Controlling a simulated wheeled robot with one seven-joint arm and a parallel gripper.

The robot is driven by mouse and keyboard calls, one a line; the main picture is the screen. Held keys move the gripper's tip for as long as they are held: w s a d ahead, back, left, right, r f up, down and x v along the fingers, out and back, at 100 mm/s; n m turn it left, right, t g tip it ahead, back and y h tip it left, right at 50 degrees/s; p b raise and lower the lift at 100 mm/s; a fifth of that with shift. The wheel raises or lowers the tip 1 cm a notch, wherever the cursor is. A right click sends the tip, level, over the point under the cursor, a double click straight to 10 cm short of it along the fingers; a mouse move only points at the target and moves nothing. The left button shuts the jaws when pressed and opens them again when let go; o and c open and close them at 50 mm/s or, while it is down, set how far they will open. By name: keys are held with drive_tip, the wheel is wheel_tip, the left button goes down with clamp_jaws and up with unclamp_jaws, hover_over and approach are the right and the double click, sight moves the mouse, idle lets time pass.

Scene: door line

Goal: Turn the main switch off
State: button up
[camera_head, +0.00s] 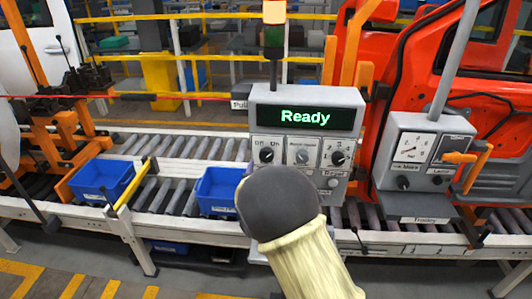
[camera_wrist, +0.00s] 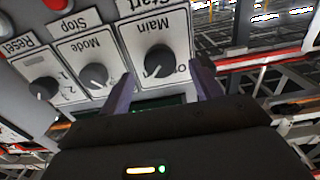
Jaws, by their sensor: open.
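The main switch is a dark round knob (camera_wrist: 158,61) on a white plate marked "Main", seen upside down in the wrist view. A white mark shows on its lower side there. In the head view, the leftmost knob (camera_head: 267,155), under "Off" and "On", is on the control box (camera_head: 257,117) below a screen reading "Ready". My gripper (camera_wrist: 166,78) is open. Its two fingers show on either side of the main knob in the wrist view, and I cannot tell whether they touch it. In the head view my arm hides the gripper.
A "Mode" knob (camera_wrist: 95,76) and another knob (camera_wrist: 44,88) by "Reset" sit beside the main knob. Blue bins (camera_head: 102,180) lie on the roller conveyor (camera_head: 180,195). A second panel (camera_head: 425,150) and an orange car body (camera_head: 400,60) stand right.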

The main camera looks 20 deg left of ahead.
sight(266, 158)
drive_tip(key=shift+p+x, duration=0.95)
drive_tip(key=shift+x, duration=1.35)
drive_tip(key=c, duration=1)
